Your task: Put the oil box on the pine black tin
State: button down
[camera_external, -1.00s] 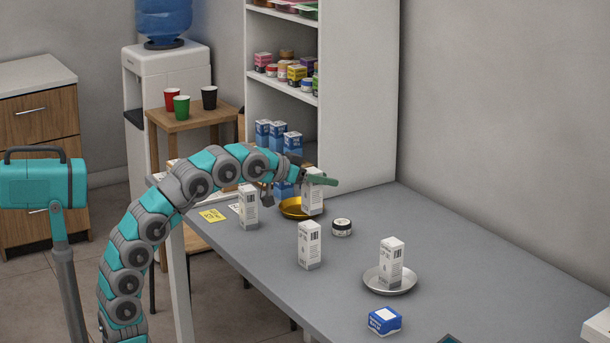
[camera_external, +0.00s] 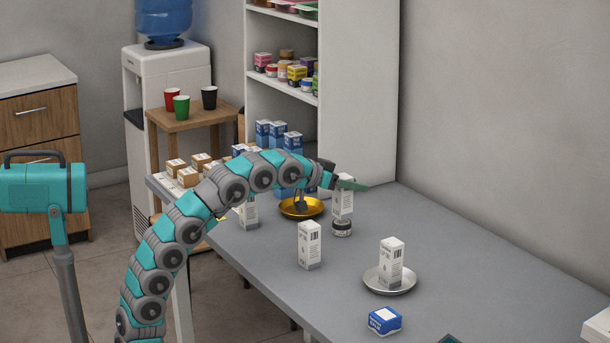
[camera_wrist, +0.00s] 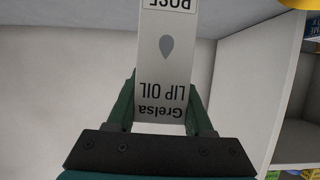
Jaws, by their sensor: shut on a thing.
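My gripper (camera_external: 345,186) is shut on a white and grey oil box (camera_external: 343,203), upright. In the wrist view the box (camera_wrist: 166,75) reads "Grelsa LIP OIL" upside down, between the two green fingers (camera_wrist: 166,115). The pine black tin (camera_external: 342,228) is a small round jar on the grey counter. The held box is directly over it in the outside view, its lower end meeting or just above the tin's top; I cannot tell whether they touch. The tin's lid is largely hidden behind the box.
Similar cartons stand near the left edge (camera_external: 250,216), mid-counter (camera_external: 309,245) and on a silver plate (camera_external: 376,286). A gold dish (camera_external: 289,212) lies left of the tin. A blue box (camera_external: 384,321) is at the front.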

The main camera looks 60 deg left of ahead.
jog(key=shift+f, duration=0.6)
jog(key=shift+f, duration=0.2)
jog(key=shift+c, duration=1.4)
grip_release()
